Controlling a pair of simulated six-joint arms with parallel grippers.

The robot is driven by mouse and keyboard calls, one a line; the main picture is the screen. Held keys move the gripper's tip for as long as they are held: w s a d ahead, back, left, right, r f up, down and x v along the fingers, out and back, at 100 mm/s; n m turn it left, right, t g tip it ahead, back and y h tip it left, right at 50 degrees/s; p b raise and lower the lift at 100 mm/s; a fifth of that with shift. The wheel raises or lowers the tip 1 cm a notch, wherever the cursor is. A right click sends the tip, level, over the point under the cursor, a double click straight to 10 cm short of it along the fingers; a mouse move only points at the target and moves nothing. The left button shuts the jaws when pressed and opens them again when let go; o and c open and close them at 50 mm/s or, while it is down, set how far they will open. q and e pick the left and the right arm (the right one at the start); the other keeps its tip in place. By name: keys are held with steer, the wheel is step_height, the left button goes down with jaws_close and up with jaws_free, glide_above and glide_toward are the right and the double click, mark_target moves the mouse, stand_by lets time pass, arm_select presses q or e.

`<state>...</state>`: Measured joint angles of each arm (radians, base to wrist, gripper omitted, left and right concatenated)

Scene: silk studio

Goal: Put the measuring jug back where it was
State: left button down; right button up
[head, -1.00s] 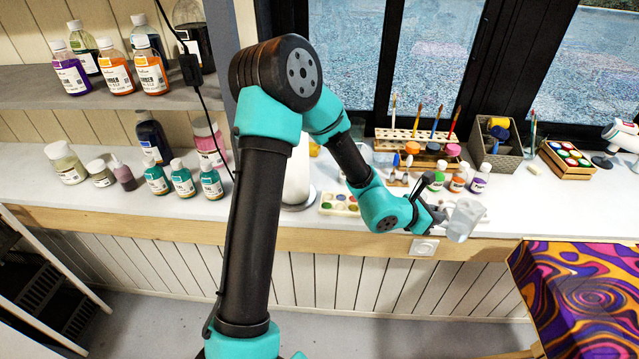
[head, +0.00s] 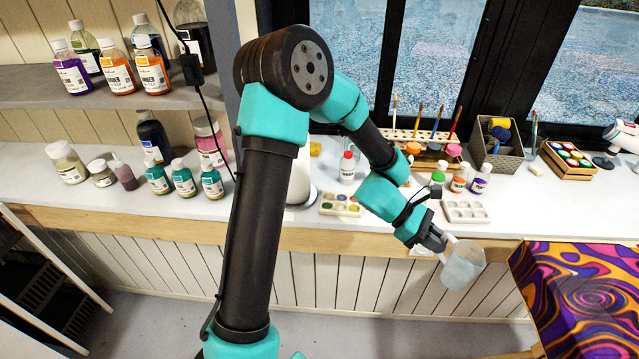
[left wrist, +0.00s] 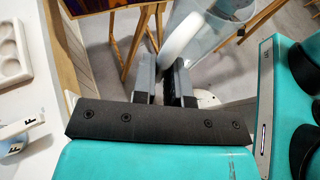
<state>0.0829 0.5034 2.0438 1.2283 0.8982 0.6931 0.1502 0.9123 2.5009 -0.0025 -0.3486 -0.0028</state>
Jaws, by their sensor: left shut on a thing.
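The measuring jug (head: 462,266) is a translucent, pale bluish vessel with a white handle. My left gripper (head: 441,245) is shut on the handle and holds the jug in the air in front of the counter's front edge, right of centre in the head view. The jug looks slightly tilted. In the left wrist view the handle (left wrist: 182,36) runs down between the fingers of the left gripper (left wrist: 162,68), and the clear jug wall (left wrist: 225,22) lies at the top right, partly cut off. My right gripper is not in view.
The white counter (head: 512,208) has bare room right of the white palette (head: 466,211). Paint bottles (head: 458,183), a brush rack (head: 428,137) and a woven basket (head: 495,158) stand behind. A swirl-patterned cloth surface (head: 580,290) is close right of the jug.

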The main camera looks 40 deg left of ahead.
arm_select(q)
steer(key=s+a+f+m+g+y, duration=0.2)
steer(key=s+a+m+g+y, duration=0.3)
steer(key=m+g, duration=0.35)
steer(key=s+a+f+m+g+y, duration=0.1)
steer(key=s+a+m+g+y, duration=0.2)
steer(key=a+m+g+y, duration=0.35)
steer(key=w+a+r+m+t+y, duration=0.2)
steer(key=w+a+r+m+y, duration=0.1)
steer(key=w+a+m+y, duration=0.25)
steer(key=w+a+r+m+t+y, duration=0.2)
steer(key=a+r+m+t+y, duration=0.15)
steer(key=a+m, duration=0.4)
steer(key=w+a+r+m+t+y, duration=0.2)
steer(key=w+a+r+m+y, duration=0.1)
steer(key=w+a+m+y, duration=0.25)
steer(key=a+f+m+t+y, duration=0.1)
steer(key=a+f+m+t, duration=0.2)
steer(key=a, duration=0.4)
steer(key=shift+a+f+m+t, duration=0.25)
steer(key=shift+m+t, duration=0.1)
steer(key=shift+m, duration=0.1)
steer(key=shift+s+f, duration=0.1)
steer(key=shift+s, duration=0.05)
steer(key=shift+f, duration=3)
